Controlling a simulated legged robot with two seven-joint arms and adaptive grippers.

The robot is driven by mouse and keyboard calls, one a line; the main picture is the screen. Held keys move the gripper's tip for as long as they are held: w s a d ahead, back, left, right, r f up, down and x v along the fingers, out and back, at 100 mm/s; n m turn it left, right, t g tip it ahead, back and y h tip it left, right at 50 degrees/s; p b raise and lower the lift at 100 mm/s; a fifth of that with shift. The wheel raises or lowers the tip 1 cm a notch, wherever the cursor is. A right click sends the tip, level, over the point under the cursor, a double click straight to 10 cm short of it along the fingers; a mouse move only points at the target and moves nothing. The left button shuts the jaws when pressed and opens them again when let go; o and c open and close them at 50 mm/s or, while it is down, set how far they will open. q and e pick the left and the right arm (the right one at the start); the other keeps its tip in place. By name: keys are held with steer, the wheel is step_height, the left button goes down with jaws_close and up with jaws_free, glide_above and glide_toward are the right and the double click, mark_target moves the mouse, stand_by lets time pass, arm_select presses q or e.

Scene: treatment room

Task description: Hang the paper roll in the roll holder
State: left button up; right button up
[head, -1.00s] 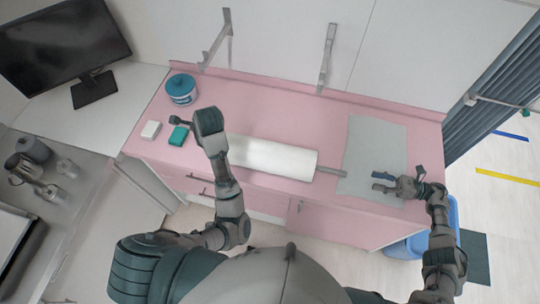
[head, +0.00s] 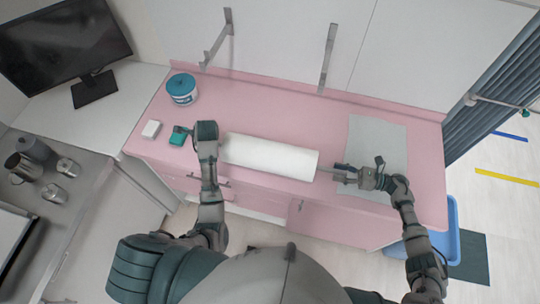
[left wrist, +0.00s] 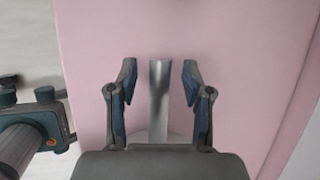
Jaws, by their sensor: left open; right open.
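The white paper roll (head: 270,157) lies on the pink counter, with a metal rod through it. The roll holder is two grey brackets on the wall, a left one (head: 216,42) and a right one (head: 327,58). My right gripper (head: 343,173) is open at the rod's right end, with its fingers on either side of it. My left gripper (left wrist: 160,75) is open; in the left wrist view the rod's left end (left wrist: 158,100) lies between its fingers without visible contact. In the head view my left wrist hides that end.
A teal-lidded tub (head: 182,89), a white block (head: 151,129) and a teal block (head: 178,136) are on the counter's left. A grey sheet (head: 385,140) lies on the right. A blue bin (head: 445,240) stands beyond the counter's right end. The counter behind the roll is clear.

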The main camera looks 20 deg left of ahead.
arm_select(q)
steer(key=shift+a, duration=0.1)
arm_select(e)
steer(key=shift+a, duration=0.1)
arm_select(q)
steer(key=shift+c, duration=0.5)
arm_select(e)
steer(key=shift+c, duration=0.5)
arm_select(q)
jaws_close()
arm_select(e)
jaws_close()
arm_select(q)
steer(key=shift+r, duration=0.1)
arm_select(e)
steer(key=shift+r, duration=0.15)
